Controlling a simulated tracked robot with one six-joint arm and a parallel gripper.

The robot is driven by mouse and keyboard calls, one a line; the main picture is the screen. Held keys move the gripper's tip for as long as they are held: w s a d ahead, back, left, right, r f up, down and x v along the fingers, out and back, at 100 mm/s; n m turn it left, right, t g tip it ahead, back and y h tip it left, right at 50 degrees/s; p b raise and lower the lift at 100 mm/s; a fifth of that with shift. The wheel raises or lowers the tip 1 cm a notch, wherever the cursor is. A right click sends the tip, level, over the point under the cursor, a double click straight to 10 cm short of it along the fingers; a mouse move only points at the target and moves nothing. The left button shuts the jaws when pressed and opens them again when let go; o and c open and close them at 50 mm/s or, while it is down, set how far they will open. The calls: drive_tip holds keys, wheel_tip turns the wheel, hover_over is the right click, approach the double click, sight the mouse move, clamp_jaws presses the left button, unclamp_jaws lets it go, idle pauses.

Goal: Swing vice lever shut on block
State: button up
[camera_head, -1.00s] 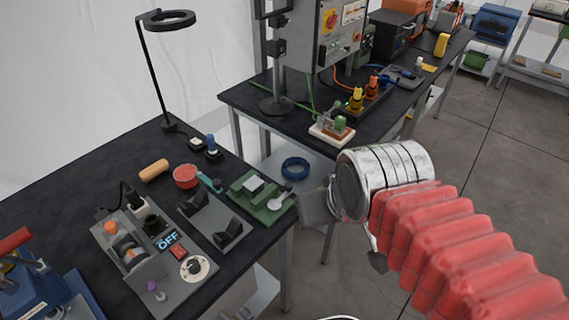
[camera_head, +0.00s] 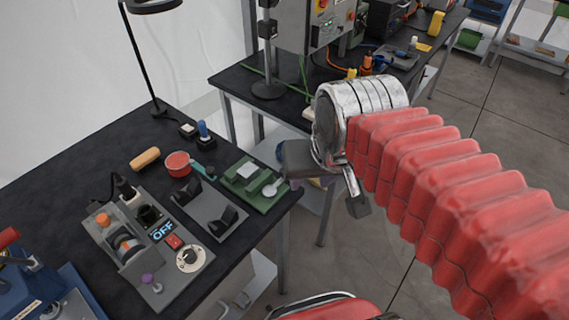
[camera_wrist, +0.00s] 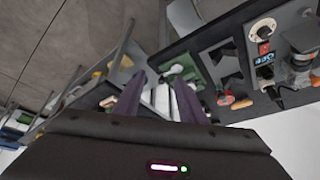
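A green vice (camera_head: 262,197) sits at the right edge of the near black bench in the head view. A pale block (camera_head: 247,170) is in its far part. A lever with a pale round end (camera_head: 271,190) shows at its near right side. My gripper (camera_head: 320,168) is right of the vice, past the bench edge and apart from the lever in the picture. In the wrist view my gripper (camera_wrist: 158,82) has its two dark fingers spread with nothing between them. The vice (camera_wrist: 186,58) and the lever's pale end (camera_wrist: 177,69) show beyond the right finger.
A grey bracket (camera_head: 212,212) stands left of the vice. A control box (camera_head: 150,255) with an OFF display, a red cup (camera_head: 178,163) and a wooden handle (camera_head: 145,159) share the bench. A lamp pole (camera_head: 140,65) rises behind. A second bench (camera_head: 235,85) stands beyond a gap.

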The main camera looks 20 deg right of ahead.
drive_tip(key=w+r+m+g, duration=0.2)
drive_tip(key=w+m, duration=0.3)
drive_tip(key=w, duration=0.4)
drive_tip(key=m+g, duration=0.3)
drive_tip(key=m, duration=0.1)
hover_over(278, 180)
drive_tip(key=d, duration=0.2)
drive_tip(key=shift+w+f, duration=0.25)
drive_tip(key=shift+f, duration=0.35)
drive_tip(key=shift+w+f, duration=0.2)
drive_tip(key=shift+f, duration=0.35)
drive_tip(key=shift+f, duration=0.15)
wheel_tip(278, 180, down, 14)
drive_tip(key=shift+r, duration=0.25)
clamp_jaws()
